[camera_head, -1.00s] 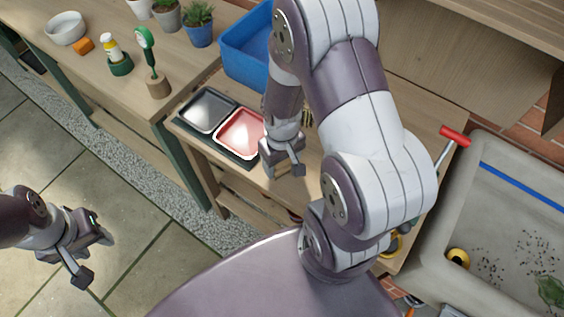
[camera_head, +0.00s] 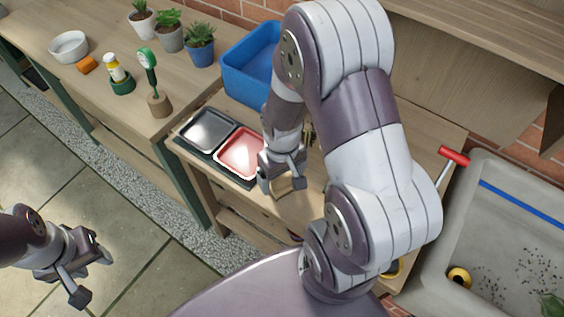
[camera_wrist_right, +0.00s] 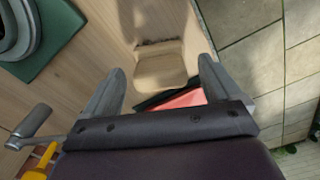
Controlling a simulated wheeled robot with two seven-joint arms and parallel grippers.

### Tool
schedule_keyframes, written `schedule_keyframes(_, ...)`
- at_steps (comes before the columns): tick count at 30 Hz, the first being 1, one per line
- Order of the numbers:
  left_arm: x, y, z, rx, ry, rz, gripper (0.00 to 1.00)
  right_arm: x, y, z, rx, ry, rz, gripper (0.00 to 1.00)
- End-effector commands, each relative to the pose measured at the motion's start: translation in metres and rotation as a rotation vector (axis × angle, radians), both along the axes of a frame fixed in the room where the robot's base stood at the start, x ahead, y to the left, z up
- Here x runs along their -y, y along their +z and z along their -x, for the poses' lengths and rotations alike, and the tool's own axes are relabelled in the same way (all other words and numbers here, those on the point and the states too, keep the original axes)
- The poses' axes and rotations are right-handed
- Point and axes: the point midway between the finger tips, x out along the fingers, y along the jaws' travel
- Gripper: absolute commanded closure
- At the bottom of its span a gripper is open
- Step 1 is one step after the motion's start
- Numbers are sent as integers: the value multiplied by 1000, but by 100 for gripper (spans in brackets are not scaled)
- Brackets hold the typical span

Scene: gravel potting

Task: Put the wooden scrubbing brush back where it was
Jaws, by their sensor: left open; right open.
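My right gripper (camera_head: 283,185) is open over the front of the wooden bench, just right of the red tray. A tan block that looks like the wooden scrubbing brush (camera_wrist_right: 160,68) shows between its fingertips in the right wrist view, with a gap on each side. In the head view only a small tan part of it shows by the fingers, partly hidden by the gripper. I cannot tell its bristles clearly. My left gripper (camera_head: 92,275) is open and empty over the paved floor at the lower left.
The red tray (camera_head: 222,163) and a dark tray (camera_head: 208,131) lie left of my right gripper. A blue bin (camera_head: 243,75) stands behind. A green-headed tool (camera_head: 149,65) stands in a holder on the left table. A sink (camera_head: 460,200) with a red-handled tool (camera_head: 454,156) is right.

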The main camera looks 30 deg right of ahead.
Motion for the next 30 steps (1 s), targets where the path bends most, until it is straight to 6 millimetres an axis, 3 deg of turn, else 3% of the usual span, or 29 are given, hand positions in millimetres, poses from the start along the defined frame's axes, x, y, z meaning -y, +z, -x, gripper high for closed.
schedule_keyframes(3,0,8,0,0,0,0,57,0,37,-1,6,0,1,9)
schedule_keyframes(9,0,12,0,0,0,0,57,0,76,-1,3,0,1,9)
schedule_keyframes(13,0,13,0,0,0,0,57,-7,88,0,14,8,2,9)
schedule_keyframes(18,0,12,0,0,0,0,57,-41,95,3,83,27,1,9)
schedule_keyframes(21,0,12,0,0,0,0,57,-52,96,5,110,30,-2,9)
schedule_keyframes(28,0,13,0,0,0,0,57,-53,97,5,117,27,-3,9)
schedule_keyframes(30,0,24,0,-1,0,0,57,-53,108,5,117,27,-3,9)
